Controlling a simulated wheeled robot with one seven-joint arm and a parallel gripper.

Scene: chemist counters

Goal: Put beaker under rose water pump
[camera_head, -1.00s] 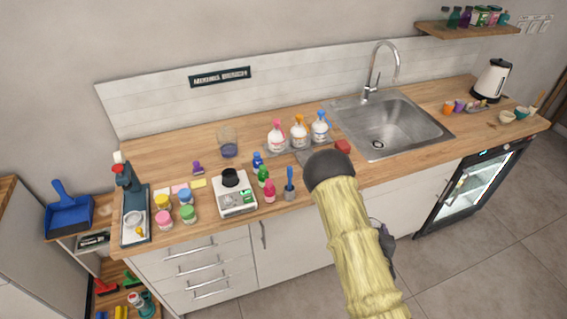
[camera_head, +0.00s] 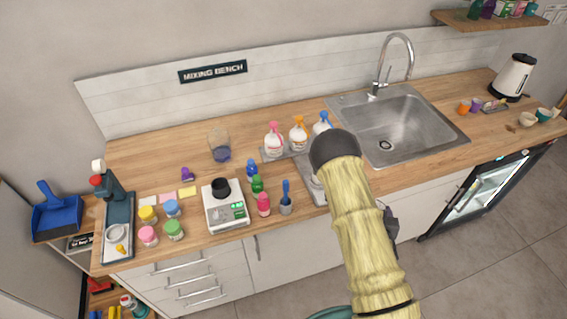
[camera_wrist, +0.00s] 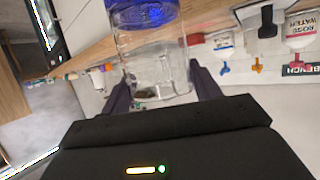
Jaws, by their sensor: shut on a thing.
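In the wrist view, which is upside down, my gripper (camera_wrist: 160,90) is shut on a clear glass beaker (camera_wrist: 160,65) with blue at its base. A finger is on each side of the glass. The head view does not clearly show the held beaker or the fingers. The rose water bottle (camera_wrist: 303,24), with a pink pump, is at the right of the wrist view, apart from the beaker. In the head view this pink-pump bottle (camera_head: 274,143) is the leftmost of three on a grey tray. My arm partly covers the blue-pump bottle (camera_head: 321,127).
Another glass with dark blue contents (camera_head: 220,146) stands left of the bottles. A white scale (camera_head: 225,212), small colored bottles (camera_head: 257,184) and a grey cup with a blue tool (camera_head: 286,206) stand near the front edge. The sink (camera_head: 400,130) lies right of the bottles.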

